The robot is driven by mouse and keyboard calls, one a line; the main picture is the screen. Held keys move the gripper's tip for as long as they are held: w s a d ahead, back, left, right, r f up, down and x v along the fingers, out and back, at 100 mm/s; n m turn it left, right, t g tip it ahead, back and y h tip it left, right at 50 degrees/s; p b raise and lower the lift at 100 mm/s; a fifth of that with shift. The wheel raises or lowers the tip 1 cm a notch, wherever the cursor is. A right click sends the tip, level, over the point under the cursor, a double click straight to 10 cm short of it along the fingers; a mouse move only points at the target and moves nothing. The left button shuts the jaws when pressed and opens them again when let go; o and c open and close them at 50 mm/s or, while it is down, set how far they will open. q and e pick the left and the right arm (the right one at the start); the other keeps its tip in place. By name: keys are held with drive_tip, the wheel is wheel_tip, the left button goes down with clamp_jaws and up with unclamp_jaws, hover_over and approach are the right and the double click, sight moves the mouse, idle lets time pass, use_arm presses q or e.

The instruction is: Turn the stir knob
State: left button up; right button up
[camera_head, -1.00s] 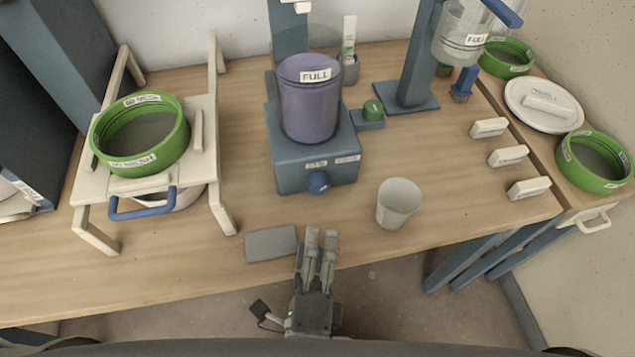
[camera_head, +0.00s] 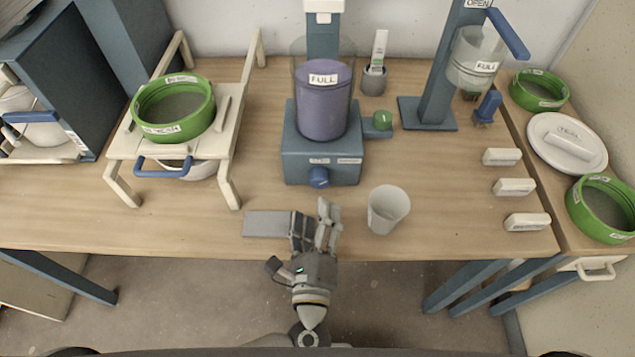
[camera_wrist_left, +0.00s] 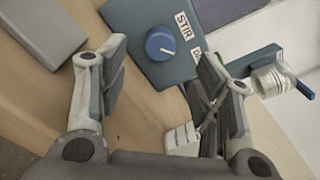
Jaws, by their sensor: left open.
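The stir knob (camera_head: 318,177) is a round blue knob on the front of the blue-grey mixer base (camera_head: 340,170). A purple bucket labelled FULL (camera_head: 325,105) stands on that base. In the left wrist view the knob (camera_wrist_left: 160,43) has a white pointer mark, with a STIR label (camera_wrist_left: 184,26) beside it. My left gripper (camera_head: 318,215) is at the table's front edge, in front of the knob and apart from it. It is open and empty. In the wrist view its fingers (camera_wrist_left: 160,85) are on either side, with the knob beyond the gap between them. My right gripper is not seen.
A white cup (camera_head: 388,208) stands right of my left gripper. A flat grey slab (camera_head: 266,224) lies left of it. A white stand with a green sieve (camera_head: 174,127) is at the left. Several white labelled blocks (camera_head: 514,187) lie at the right.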

sight(318, 184)
use_arm(q)
drive_tip(key=w, duration=0.5)
drive_tip(key=w+p, duration=0.1)
drive_tip(key=w, duration=0.2)
drive_tip(key=shift+d, duration=0.25)
drive_tip(key=c, duration=1)
